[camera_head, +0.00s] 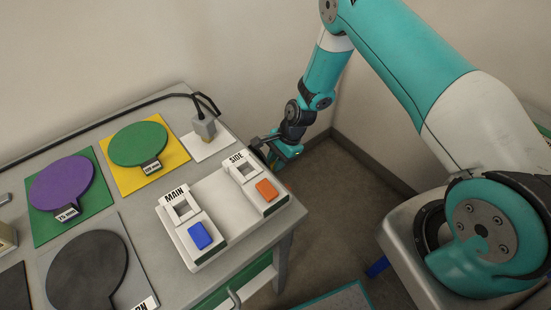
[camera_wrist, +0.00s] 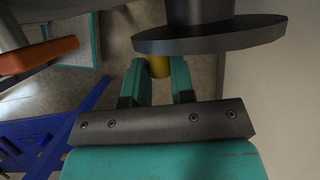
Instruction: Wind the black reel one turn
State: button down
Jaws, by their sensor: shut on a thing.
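The black reel (camera_wrist: 210,38) shows in the wrist view as a dark disc with a thick hub, at the upper right. My gripper (camera_wrist: 158,74) has its teal fingers on either side of a yellow handle (camera_wrist: 158,65) and is shut on it. The handle's upper end is close to the reel's disc; I cannot see clearly how they join. In the head view my gripper (camera_head: 277,151) is at the right end of the grey table, near the wall. The reel is small and mostly hidden there.
The grey table (camera_head: 284,222) holds a MAIN switch with a blue rocker (camera_head: 200,235) and a SIDE switch with an orange rocker (camera_head: 267,190). Purple (camera_head: 62,183) and green (camera_head: 138,144) discs lie left.

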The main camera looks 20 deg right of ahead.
jog(key=t+b, duration=0.1)
jog(key=f+t+y, duration=0.1)
jog(key=shift+f+t+b, duration=0.25)
jog(key=shift+t+b, duration=0.05)
jog(key=shift+b, duration=0.1)
jog(key=f+n+t+y+b, duration=0.1)
jog(key=t+b, duration=0.1)
jog(key=b, duration=0.1)
jog(key=shift+f, duration=0.1)
jog(key=t+b, duration=0.2)
jog(key=y+b, duration=0.1)
jog(key=b, duration=0.1)
jog(key=shift+w+f+n+t, duration=0.25)
jog(key=shift+f+n+t, duration=0.05)
jog(key=shift+f+t, duration=0.1)
jog(key=shift+w+a+t+y+b, duration=0.1)
jog(key=shift+t+y+b, duration=0.2)
jog(key=shift+t+b, duration=0.55)
jog(key=shift+n+b, duration=0.3)
jog(key=shift+b, duration=0.05)
jog(key=shift+r, duration=0.1)
jog(key=c, duration=1)
grip_release()
jog(key=v, duration=1.7)
jog(key=shift+w+r, duration=0.1)
jog(key=shift+r, duration=0.1)
